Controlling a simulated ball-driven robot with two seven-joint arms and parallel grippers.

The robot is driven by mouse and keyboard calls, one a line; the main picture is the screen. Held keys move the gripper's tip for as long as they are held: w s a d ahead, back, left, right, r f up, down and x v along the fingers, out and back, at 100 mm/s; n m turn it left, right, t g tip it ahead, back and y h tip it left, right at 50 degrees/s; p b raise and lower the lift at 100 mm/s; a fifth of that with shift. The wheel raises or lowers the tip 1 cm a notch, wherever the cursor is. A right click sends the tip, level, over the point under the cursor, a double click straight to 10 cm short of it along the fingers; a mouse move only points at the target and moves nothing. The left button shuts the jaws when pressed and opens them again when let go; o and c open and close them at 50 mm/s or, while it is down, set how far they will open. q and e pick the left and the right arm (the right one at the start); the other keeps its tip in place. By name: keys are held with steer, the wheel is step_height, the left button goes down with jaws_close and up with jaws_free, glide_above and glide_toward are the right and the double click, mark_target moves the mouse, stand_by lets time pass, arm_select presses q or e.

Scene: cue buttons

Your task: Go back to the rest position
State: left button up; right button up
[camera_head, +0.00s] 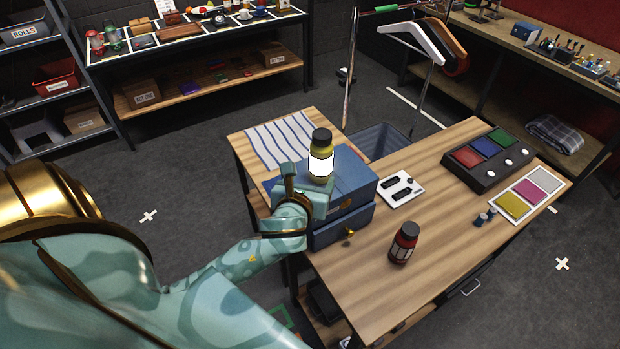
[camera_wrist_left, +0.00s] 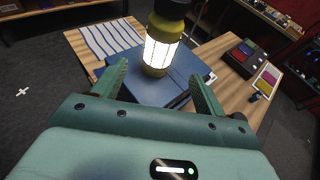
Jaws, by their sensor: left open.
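My left gripper (camera_head: 308,192) is open at the near side of the blue box. In the left wrist view, its two fingers (camera_wrist_left: 160,82) are spread with nothing gripped between them. A lit yellow lantern (camera_head: 321,162) with a dark cap stands upright on the blue box (camera_head: 352,178). The lantern also shows in the left wrist view (camera_wrist_left: 160,45), just beyond the fingertips. Part of the box is hidden by the gripper. My right gripper is in neither view.
A dark red lantern (camera_head: 404,242) stands on the wooden table (camera_head: 370,285). A button panel (camera_head: 487,158) with red, blue and green pads and a colour card (camera_head: 530,195) lie to the right. A striped cloth (camera_head: 282,139) lies behind the box. The floor at left is clear.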

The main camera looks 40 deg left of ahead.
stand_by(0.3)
arm_select(q)
steer(key=s+f+n+g, duration=0.2)
steer(key=s+n+g, duration=0.4)
steer(key=s+n, duration=1.4)
steer(key=d+f+n+g+h+b, duration=0.25)
steer(key=f+b, duration=0.25)
steer(key=f, duration=1.4)
steer(key=d+f+n+g+h+b, duration=0.1)
steer(key=d+f+n+b, duration=0.3)
steer(key=f, duration=1.5)
steer(key=s+f+n+g+h+b, duration=0.1)
steer(key=s+f+b, duration=0.8)
steer(key=s+f, duration=0.9)
step_height(320, 180, down, 4)
steer(key=shift+s+a+r+g+h, duration=0.1)
steer(key=shift+s+a+g+h, duration=0.1)
steer(key=shift+a+g+h, duration=0.4)
steer(key=shift+d+y, duration=0.2)
steer(key=shift+y, duration=0.05)
